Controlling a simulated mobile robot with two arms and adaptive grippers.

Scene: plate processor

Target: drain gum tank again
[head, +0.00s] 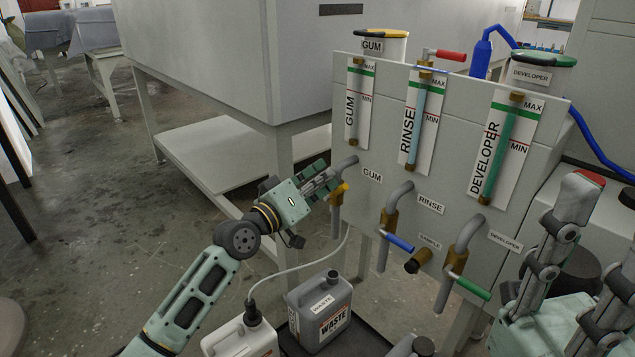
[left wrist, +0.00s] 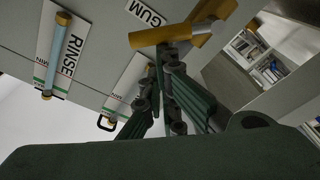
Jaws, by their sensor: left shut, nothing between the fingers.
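The gum tap (head: 337,218) is a grey bent pipe with a yellow handle (head: 340,191) on the front panel, under the GUM label. My left gripper (head: 345,172) is shut and empty, right beside the tap; whether it touches the handle is unclear. In the left wrist view the yellow handle (left wrist: 165,37) lies just past the shut fingers (left wrist: 168,62). The gum gauge (head: 355,105) is a pale tube with MAX and MIN marks. A grey waste canister (head: 322,312) stands below. My right gripper (head: 600,190) is at the right edge, its fingers spread apart.
Rinse tap (head: 390,225) with blue handle and developer tap (head: 457,262) with green handle stand to the right, a sample tap (head: 418,261) between them. A white canister (head: 240,337) with a thin hose stands on the floor at front. Open floor lies left.

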